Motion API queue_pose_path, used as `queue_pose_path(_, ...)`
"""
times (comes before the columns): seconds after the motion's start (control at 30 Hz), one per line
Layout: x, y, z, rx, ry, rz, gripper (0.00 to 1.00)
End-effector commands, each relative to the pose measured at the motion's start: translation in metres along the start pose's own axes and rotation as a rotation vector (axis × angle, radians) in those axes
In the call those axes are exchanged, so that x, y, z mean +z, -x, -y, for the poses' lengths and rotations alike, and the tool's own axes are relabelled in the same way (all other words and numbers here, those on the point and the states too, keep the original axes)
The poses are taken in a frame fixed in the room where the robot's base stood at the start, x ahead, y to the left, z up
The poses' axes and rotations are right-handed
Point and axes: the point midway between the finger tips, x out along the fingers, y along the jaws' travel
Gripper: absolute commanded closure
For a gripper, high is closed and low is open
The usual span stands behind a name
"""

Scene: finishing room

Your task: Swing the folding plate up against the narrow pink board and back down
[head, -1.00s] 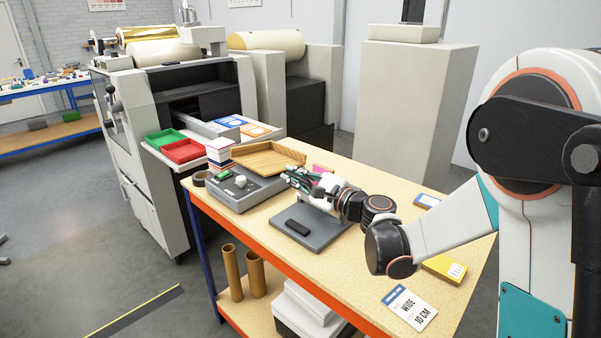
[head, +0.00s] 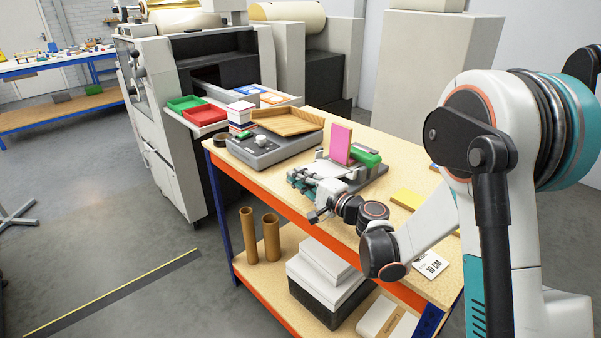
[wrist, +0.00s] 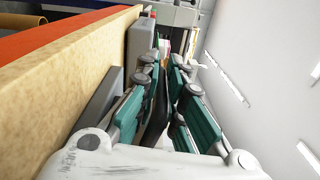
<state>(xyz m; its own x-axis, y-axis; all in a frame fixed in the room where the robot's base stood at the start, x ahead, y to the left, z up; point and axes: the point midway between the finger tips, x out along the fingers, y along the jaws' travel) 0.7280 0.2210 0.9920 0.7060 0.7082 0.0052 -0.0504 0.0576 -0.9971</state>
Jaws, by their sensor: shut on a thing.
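The narrow pink board (head: 341,143) stands upright on a grey base (head: 374,175) on the bench, with a green part (head: 366,157) beside it. My gripper (head: 303,182) is low at the bench's front edge, in front of the pink board. Its teal fingers are closed in the wrist view (wrist: 160,85), with a dark piece (wrist: 155,118) between them, which I take as part of the folding plate. The fingers and wrist hide most of the plate, so its angle cannot be told.
A grey device (head: 262,148) and a wooden tray (head: 288,121) stand left of the base. A yellow block (head: 407,199) and a white card (head: 432,264) lie to the right. Cardboard tubes (head: 271,236) and boxes (head: 328,275) are on the lower shelf.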

Motion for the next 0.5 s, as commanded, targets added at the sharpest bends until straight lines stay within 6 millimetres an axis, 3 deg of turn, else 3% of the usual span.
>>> queue_pose_path(0.5,-0.0011,-0.0039,-0.0119,0.001,-0.003,0.006,1.0)
